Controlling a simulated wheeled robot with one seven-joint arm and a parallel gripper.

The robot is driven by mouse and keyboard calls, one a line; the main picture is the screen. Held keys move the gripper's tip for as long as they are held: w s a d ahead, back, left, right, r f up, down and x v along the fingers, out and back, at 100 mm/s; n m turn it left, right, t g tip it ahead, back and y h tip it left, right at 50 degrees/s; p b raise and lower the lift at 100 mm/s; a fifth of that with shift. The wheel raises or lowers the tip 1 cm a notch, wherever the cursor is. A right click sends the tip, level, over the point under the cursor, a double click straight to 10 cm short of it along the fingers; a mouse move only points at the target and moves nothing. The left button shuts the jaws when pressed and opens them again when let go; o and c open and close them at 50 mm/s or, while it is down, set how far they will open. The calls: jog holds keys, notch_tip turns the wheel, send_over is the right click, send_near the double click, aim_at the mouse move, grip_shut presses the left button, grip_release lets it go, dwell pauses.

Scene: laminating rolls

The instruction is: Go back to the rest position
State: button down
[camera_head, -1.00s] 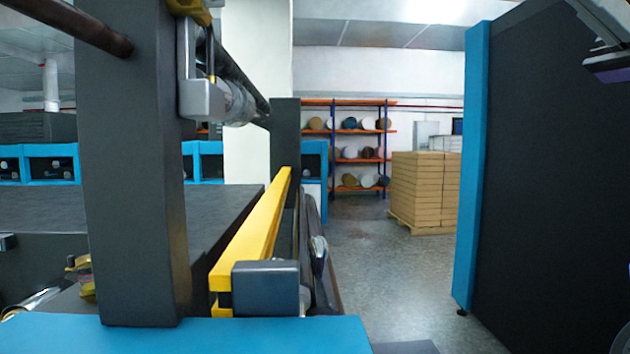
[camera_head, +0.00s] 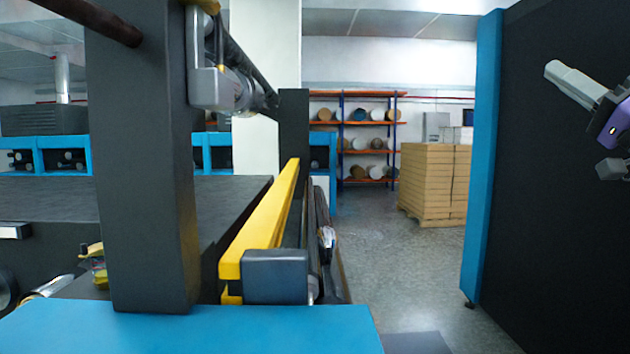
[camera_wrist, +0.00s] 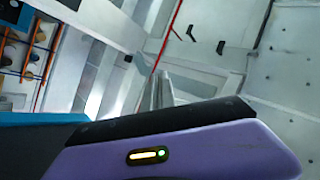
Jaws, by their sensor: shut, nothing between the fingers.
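My gripper (camera_head: 556,74) is at the right edge of the head view, in front of the dark panel of a tall machine. Its pale grey fingers are together and point up and to the left, with nothing held. The purple wrist behind it shows partly; the rest of the arm is out of frame. In the wrist view the closed fingers (camera_wrist: 163,84) stick up beyond the purple housing, against ceiling and wall.
A tall dark panel with a blue edge (camera_head: 482,150) stands close on the right. A machine with a dark post (camera_head: 143,170), yellow bar (camera_head: 262,225) and blue base (camera_head: 190,330) fills the left. Stacked boxes (camera_head: 432,185) and a roll shelf (camera_head: 355,148) stand beyond open floor.

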jog(key=w+d+f+m+h, duration=0.15)
jog(key=f+m+h, duration=0.25)
jog(key=f+h, duration=0.75)
jog(key=d+f+m+h, duration=0.2)
jog(key=f+m+h, duration=0.2)
jog(key=f, duration=1.4)
jog(key=s+a+f+g+h, duration=0.1)
jog(key=s+f, duration=0.2)
jog(key=f, duration=0.2)
jog(key=s+a+f+h, duration=0.1)
jog(key=s+f+h, duration=0.1)
jog(key=f, duration=0.3)
jog(key=s+a+f+n+g, duration=0.1)
jog(key=s+a+f+n, duration=0.1)
jog(key=s+a+f, duration=0.5)
jog(key=s+a+f+n, duration=0.1)
jog(key=s+a+f, duration=0.1)
jog(key=s+f, duration=0.55)
jog(key=s+a+f+n+g+y, duration=0.1)
jog(key=s+a, duration=0.3)
jog(key=s, duration=0.6)
jog(key=s+a+f+n+g+y, duration=0.2)
jog(key=s+a+f, duration=0.2)
jog(key=s, duration=0.6)
jog(key=s+a+f+n+g+y, duration=0.2)
jog(key=s+a, duration=0.3)
jog(key=s, duration=0.6)
jog(key=shift+a+f+n, duration=0.3)
jog(key=shift+a+f, duration=0.05)
jog(key=shift+f, duration=0.1)
